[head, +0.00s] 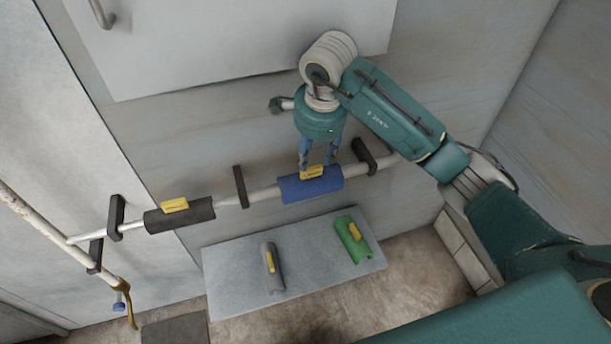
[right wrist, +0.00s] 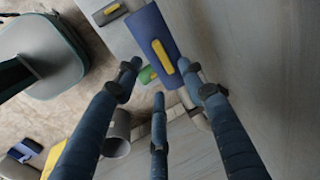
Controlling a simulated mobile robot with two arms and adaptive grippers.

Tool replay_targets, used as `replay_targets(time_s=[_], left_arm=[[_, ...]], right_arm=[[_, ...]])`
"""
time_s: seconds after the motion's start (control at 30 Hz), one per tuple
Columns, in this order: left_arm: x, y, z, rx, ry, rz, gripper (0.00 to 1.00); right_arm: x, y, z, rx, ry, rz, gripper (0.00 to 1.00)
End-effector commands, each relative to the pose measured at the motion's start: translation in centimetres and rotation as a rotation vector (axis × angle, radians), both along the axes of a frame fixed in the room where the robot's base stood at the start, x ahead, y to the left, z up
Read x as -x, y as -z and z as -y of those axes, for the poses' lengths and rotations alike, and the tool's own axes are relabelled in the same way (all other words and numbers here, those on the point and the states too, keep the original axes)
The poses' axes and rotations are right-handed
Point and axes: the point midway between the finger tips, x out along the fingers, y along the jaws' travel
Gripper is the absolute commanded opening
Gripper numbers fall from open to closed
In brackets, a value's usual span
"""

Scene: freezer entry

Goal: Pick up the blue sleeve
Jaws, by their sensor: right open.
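The blue sleeve (head: 305,190) sits around the pale pipe (head: 262,195) on the wall, with a yellow tab (head: 312,172) on top. It also shows in the right wrist view (right wrist: 145,28), ahead of my fingers, with its tab (right wrist: 162,57) facing me. My right gripper (head: 317,166) points down at the tab, with its fingers open at the sleeve's upper edge. In the right wrist view the open fingers (right wrist: 157,80) have nothing between them that I can see held. Whether a fingertip touches the tab, I cannot tell. My left gripper is out of view.
A black sleeve (head: 180,216) with a yellow tab is further left on the pipe. Dark brackets (head: 240,187) flank the blue sleeve. Below, a grey shelf (head: 232,262) bears a grey sleeve (head: 279,276) and a green sleeve (head: 345,235). A handled white panel (head: 220,45) is above.

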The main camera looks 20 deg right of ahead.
Motion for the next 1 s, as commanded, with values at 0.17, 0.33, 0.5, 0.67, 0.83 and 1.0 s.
replay_targets(time_s=[0.17, 0.33, 0.5, 0.67, 0.83, 1.0], left_arm=[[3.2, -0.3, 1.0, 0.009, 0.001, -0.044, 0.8], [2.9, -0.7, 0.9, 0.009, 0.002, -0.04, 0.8], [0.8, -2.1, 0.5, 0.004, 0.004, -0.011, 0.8], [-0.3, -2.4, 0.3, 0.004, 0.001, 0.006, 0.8], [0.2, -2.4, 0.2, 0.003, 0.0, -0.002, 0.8], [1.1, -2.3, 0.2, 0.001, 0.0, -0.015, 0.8]], right_arm=[[-0.5, 2.5, -0.1, -0.004, 0.001, -0.003, 0.41], [-0.7, 3.7, -0.1, -0.005, 0.001, -0.004, 0.41], [-0.8, 6.1, 0.1, -0.008, 0.001, -0.008, 0.41], [-1.4, 7.9, 0.2, -0.006, 0.002, -0.003, 0.41], [-1.5, 8.4, 0.2, -0.006, 0.001, -0.001, 0.41], [-1.5, 8.4, 0.2, -0.006, 0.001, -0.001, 0.29]])
